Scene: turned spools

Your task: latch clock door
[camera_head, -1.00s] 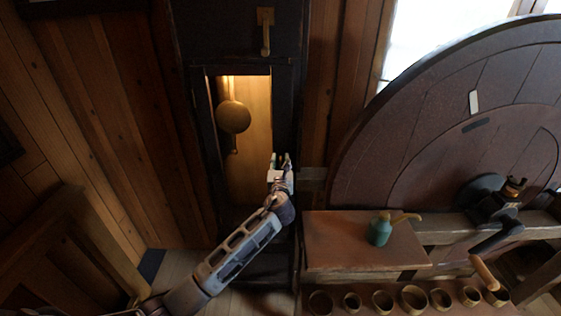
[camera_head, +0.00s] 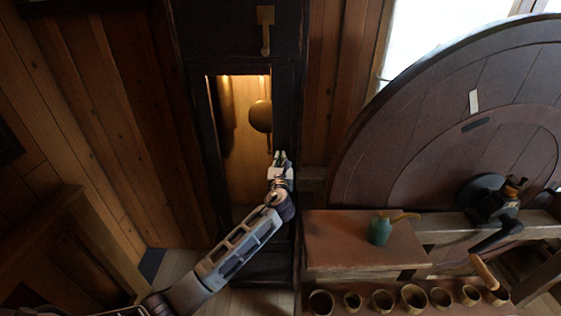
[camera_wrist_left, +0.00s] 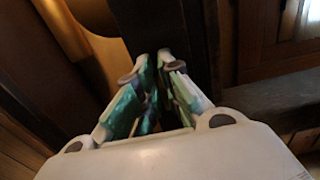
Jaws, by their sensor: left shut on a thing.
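The tall dark clock case (camera_head: 232,40) stands at the centre of the head view. Its narrow door (camera_head: 286,105) has a lit opening with a round brass pendulum (camera_head: 260,117) behind it. My left gripper (camera_head: 280,156) is at the right edge of the door, beside the lower half of the opening. In the left wrist view its green-padded fingers (camera_wrist_left: 155,75) are close together against the dark door edge (camera_wrist_left: 165,25). They are shut on a small part there, probably the latch, which the fingers hide. I cannot tell whether the door is flush. My right gripper is out of view.
A huge wooden wheel (camera_head: 450,130) is behind.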

